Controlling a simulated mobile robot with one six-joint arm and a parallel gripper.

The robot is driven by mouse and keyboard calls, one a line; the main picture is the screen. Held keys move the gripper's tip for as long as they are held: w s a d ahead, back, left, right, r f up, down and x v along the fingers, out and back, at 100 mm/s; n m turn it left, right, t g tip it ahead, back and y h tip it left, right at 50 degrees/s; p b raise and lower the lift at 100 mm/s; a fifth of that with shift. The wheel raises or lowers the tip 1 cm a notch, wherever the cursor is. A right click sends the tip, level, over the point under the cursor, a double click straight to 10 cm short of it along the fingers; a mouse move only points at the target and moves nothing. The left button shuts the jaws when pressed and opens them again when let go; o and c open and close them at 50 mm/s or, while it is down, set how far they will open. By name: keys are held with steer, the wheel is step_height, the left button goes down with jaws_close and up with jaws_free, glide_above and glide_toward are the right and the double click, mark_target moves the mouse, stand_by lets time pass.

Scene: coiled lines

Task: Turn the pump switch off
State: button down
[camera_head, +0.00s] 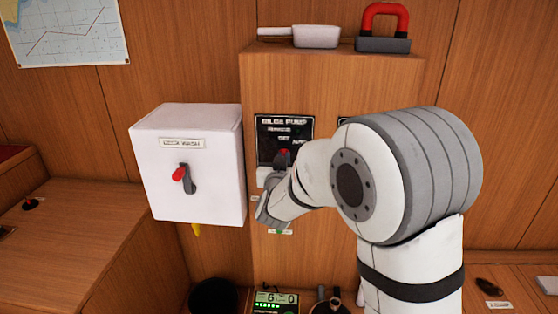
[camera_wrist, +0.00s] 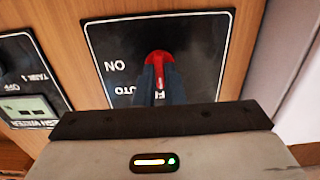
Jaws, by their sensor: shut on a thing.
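The bilge pump switch panel (camera_head: 270,135) is a black plate with white lettering on the wooden cabinet front. Its switch has a red knob (camera_wrist: 159,58), which also shows as a small red spot in the head view (camera_head: 283,153). My gripper (camera_wrist: 158,85) is at the panel, with its dark fingers shut on the red knob. In the wrist view the words ON and AUTO show left of the knob, and the fingers partly cover another label. My wrist and arm hide the panel's lower right part in the head view, so the exact switch position is hard to tell.
A white box (camera_head: 160,190) with a red-tipped lever (camera_head: 179,174) stands out left of the panel. A second black panel with a display (camera_wrist: 25,105) is beside it. A white pan-like thing (camera_head: 316,36) and a red-handled object (camera_head: 385,28) sit on the cabinet top.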

steer(key=c, duration=1.5)
jaws_free()
steer(key=shift+r, duration=0.25)
steer(key=shift+c, duration=0.2)
steer(key=shift+f, duration=0.1)
steer(key=s, duration=0.7)
steer(key=shift+s+a+b, duration=0.2)
steer(key=shift+s+b, duration=0.15)
steer(key=shift+s, duration=0.05)
steer(key=shift+d, duration=0.1)
steer(key=s+d+g+p, duration=0.2)
steer(key=s+d+g, duration=0.3)
steer(key=s, duration=0.4)
steer(key=s+d+g+p, duration=0.2)
steer(key=s+d+g, duration=0.3)
steer(key=s+d, duration=0.2)
steer(key=s+d+f+g+p, duration=0.1)
steer(key=s+d+g, duration=0.4)
steer(key=s, duration=0.6)
steer(key=shift+s+d+y+p, duration=0.25)
steer(key=shift+d+p, duration=0.35)
steer(key=shift+p, duration=0.3)
